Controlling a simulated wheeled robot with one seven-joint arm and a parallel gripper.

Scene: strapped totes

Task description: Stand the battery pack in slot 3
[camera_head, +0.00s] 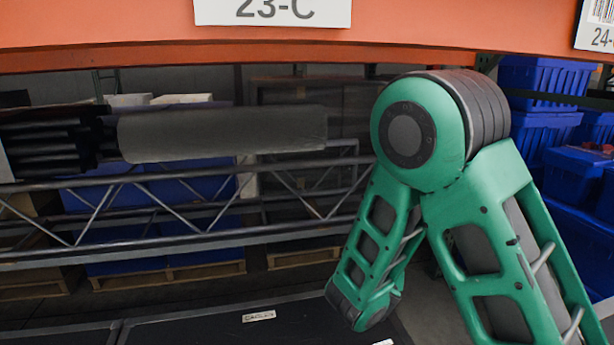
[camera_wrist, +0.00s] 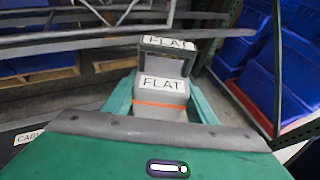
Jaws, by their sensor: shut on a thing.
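In the wrist view, my gripper (camera_wrist: 160,101) is shut, its green fingers on either side of a grey block (camera_wrist: 161,97). The block has a white label reading FLAT and an orange band around it. I take this block to be the battery pack. A dark frame with a second FLAT label rises at its far end. My gripper's green body hides the near end of the block. No slot marked 3 can be made out in either view. In the head view, my green arm reaches down at the right, and neither the block nor the fingers can be made out.
A dark surface (camera_head: 200,335) with a label reading CABLES (camera_head: 259,316) lies at the bottom of the head view. An orange beam (camera_head: 150,42) crosses the top. A metal truss rail (camera_head: 130,210) runs behind. Blue totes (camera_head: 540,130) stand stacked at the right.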

